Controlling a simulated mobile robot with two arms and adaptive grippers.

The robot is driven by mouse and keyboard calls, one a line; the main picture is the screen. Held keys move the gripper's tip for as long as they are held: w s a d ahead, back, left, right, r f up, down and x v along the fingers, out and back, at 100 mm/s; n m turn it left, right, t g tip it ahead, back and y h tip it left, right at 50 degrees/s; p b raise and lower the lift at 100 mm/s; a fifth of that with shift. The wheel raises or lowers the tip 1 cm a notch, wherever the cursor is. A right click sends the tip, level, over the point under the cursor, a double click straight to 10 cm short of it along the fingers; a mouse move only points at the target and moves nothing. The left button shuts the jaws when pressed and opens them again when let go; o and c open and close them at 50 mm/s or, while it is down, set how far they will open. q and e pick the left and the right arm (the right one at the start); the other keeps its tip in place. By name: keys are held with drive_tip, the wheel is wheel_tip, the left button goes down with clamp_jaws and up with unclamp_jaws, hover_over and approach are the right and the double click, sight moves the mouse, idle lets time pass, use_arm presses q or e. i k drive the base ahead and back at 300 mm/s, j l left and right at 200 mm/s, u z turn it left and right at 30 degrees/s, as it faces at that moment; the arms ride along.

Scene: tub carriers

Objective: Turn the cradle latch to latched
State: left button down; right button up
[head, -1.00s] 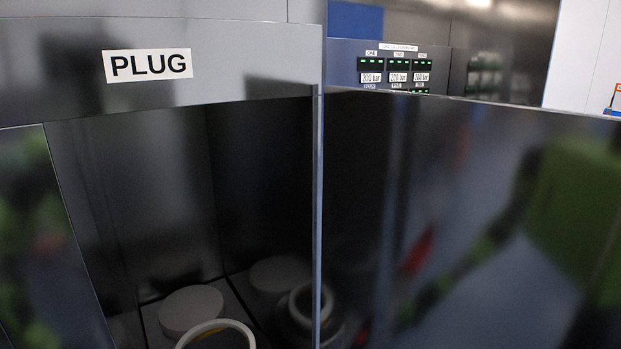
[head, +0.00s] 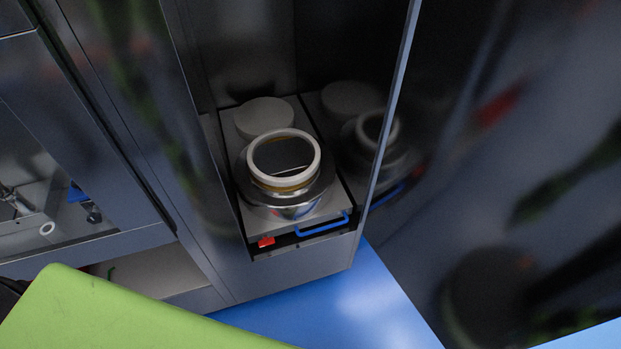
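In the head view a grey cradle plate (head: 313,223) sits low inside the dark cabinet bay. A shiny round metal vessel with a white ring (head: 316,160) around its open top stands on it. A red latch piece (head: 266,242) shows at the front left of the plate. Whether it is latched cannot be told at this size. A blue handle (head: 322,226) is at the plate's front right. Neither of my grippers is in view.
A white round disc (head: 264,117) lies behind the vessel. The shiny bay wall (head: 397,110) on the right mirrors the contents. A dark glossy panel (head: 500,170) fills the right. An open compartment (head: 40,205) with small parts is at left. Blue floor (head: 320,310) lies in front.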

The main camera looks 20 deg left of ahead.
sight(266, 242)
drive_tip(key=u, duration=0.95)
